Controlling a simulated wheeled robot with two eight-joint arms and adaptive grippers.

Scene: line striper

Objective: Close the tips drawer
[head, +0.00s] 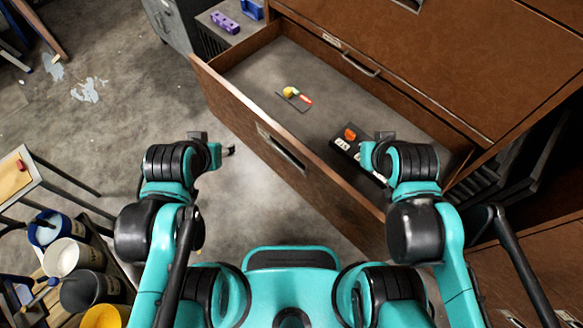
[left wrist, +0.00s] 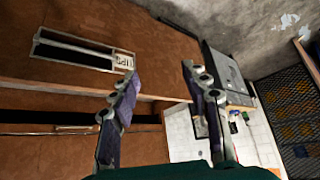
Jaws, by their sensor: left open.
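The tips drawer (head: 225,97) is pulled well out of the brown cabinet in the head view. Its front faces my body and carries a recessed handle (head: 287,155). The left wrist view shows a drawer front with a slot handle (left wrist: 72,50) and a label reading TIPS (left wrist: 124,62). My left gripper (head: 230,150) is outside the drawer, to the left of its front and apart from it. Its two fingers (left wrist: 160,72) are spread and empty in the left wrist view. My right gripper (head: 369,158) is over the drawer's near right part; its fingers are mostly hidden.
Inside the drawer lie a dark plate with small coloured pieces (head: 295,97) and a black tray with an orange item (head: 348,140). The cabinet (head: 450,60) fills the upper right. Paint cans (head: 60,258) and a small table (head: 22,180) stand left.

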